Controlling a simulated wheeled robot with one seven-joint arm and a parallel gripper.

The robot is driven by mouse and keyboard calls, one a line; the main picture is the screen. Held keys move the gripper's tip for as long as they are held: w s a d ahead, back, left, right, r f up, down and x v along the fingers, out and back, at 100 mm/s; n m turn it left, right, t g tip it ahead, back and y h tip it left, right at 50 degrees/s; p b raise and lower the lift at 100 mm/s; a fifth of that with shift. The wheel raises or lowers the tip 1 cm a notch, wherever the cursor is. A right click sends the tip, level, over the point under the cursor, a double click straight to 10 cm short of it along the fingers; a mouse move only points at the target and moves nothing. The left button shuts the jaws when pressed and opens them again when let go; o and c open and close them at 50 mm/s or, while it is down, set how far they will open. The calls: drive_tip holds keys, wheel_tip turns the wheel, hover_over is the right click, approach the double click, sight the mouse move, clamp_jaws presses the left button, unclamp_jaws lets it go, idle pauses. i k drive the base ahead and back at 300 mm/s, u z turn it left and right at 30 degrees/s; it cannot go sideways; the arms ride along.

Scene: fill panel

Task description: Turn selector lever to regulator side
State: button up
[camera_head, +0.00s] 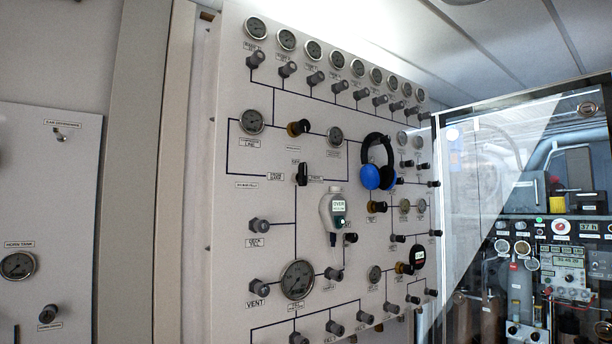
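The selector lever (302,174) appears to be the small black handle near the middle of the white fill panel (250,195). It looks about upright. Small labels sit above, left and right of it, too small to read surely. A dark knob with a brass-coloured part (298,128), possibly the regulator, is above the lever between two round gauges (252,122) (335,134). Black lines on the panel link these parts. My gripper is not in view.
Blue and black headphones (378,165) and a grey handheld device (332,215) hang on the panel right of the lever. A large gauge (297,280) and several knobs are below. A glass-fronted cabinet (470,200) stands at the right.

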sight(301, 176)
drive_tip(key=i, duration=0.9)
